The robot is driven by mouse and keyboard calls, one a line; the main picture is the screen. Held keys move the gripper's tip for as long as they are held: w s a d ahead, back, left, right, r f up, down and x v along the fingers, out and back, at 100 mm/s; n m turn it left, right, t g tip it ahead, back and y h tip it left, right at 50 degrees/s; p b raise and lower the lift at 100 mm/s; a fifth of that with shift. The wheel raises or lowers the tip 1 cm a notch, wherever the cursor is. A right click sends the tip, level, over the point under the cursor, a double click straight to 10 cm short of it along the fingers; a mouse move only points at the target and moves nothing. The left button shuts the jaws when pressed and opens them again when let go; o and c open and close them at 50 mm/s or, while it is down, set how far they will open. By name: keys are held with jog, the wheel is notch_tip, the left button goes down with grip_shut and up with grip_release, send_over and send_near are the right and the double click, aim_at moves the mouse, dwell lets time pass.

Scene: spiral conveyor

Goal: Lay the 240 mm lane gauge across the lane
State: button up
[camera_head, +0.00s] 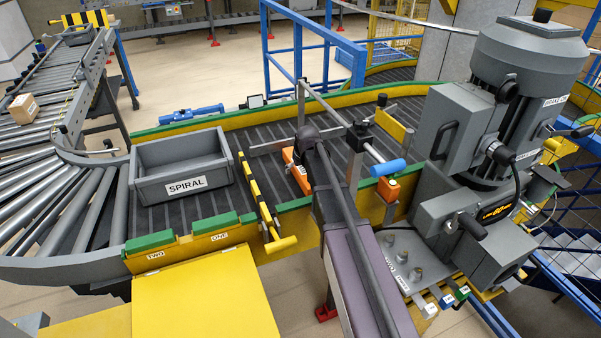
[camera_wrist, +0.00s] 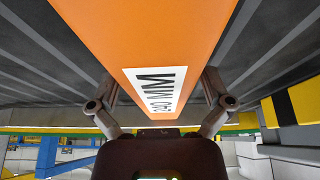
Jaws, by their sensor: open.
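The orange lane gauge (camera_head: 297,172) is over the dark lane (camera_head: 205,207), running across it from far to near; my arm and gripper hide part of it. In the wrist view the gauge (camera_wrist: 145,40) is close up, with a white "240 MM" label, above the grey ribbed lane surface. My gripper (camera_head: 306,140) is at the gauge in the head view. In the wrist view its fingers (camera_wrist: 158,88) are open, one on each side of the gauge. I cannot tell whether the gauge's ends touch the lane's sides.
A grey tote (camera_head: 183,168) marked SPIRAL sits on the lane to the left. A yellow-black striped bar (camera_head: 258,195) crosses beside it. A blue-tipped rod (camera_head: 388,168) and a grey motor unit (camera_head: 520,90) stand right. Green-yellow guides (camera_head: 225,225) edge the lane.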

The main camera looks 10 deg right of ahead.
dwell(0.3)
jog(key=c, duration=1.3)
jog(key=shift+r, duration=0.15)
notch_tip(320, 180, up, 10)
jog(key=p, duration=1)
